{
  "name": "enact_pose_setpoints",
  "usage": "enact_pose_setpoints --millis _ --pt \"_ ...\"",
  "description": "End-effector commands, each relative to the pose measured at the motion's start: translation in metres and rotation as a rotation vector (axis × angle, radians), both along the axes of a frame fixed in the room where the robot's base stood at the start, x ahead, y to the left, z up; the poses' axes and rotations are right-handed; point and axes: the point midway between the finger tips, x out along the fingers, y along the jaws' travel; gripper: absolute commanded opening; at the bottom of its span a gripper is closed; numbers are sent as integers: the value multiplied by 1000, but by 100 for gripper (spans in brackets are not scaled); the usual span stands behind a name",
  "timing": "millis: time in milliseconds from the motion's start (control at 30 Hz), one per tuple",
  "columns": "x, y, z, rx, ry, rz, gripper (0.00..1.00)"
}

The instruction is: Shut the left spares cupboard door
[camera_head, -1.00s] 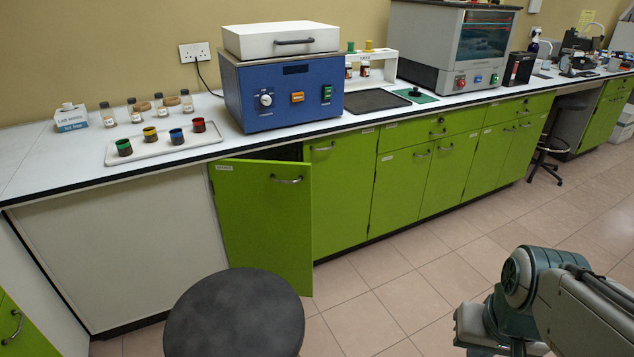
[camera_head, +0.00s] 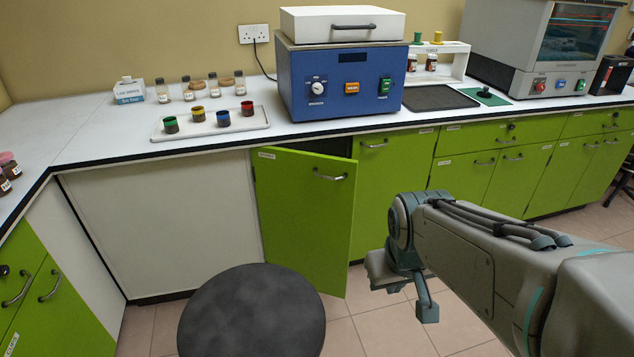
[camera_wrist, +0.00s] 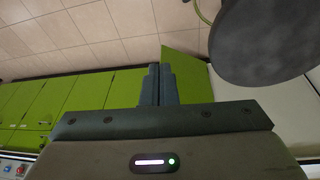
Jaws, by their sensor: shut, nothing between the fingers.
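The left spares cupboard door (camera_head: 303,210) is a green panel with a bar handle (camera_head: 330,175) near its upper right edge. It stands ajar, swung out from its left side, with a dark gap showing above it. In the wrist view, which is upside down, a green panel (camera_wrist: 185,66) that looks like this door shows just beyond the fingers. My gripper (camera_wrist: 160,72) is shut and empty, its fingers together. In the head view my gripper (camera_head: 426,310) hangs low to the right of the door, apart from it.
A round dark stool (camera_head: 252,312) stands in front of the door, to its lower left. The worktop (camera_head: 90,150) above carries a blue machine (camera_head: 340,85) and a tray of pots (camera_head: 262,122). Tiled floor (camera_head: 455,325) lies open to the right of the stool.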

Motion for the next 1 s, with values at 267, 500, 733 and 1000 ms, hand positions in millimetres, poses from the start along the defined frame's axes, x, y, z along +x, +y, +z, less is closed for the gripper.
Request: enact_pose_setpoints --millis 267,500,733,1000 --pt "146 -27 -92 -315 -316 477 0" --pt "258 -21 -158 -578 -640 922 0" --pt "319 -13 -202 -815 -1004 1191 0" --pt "337 -12 -211 -993 -1262 1265 0"
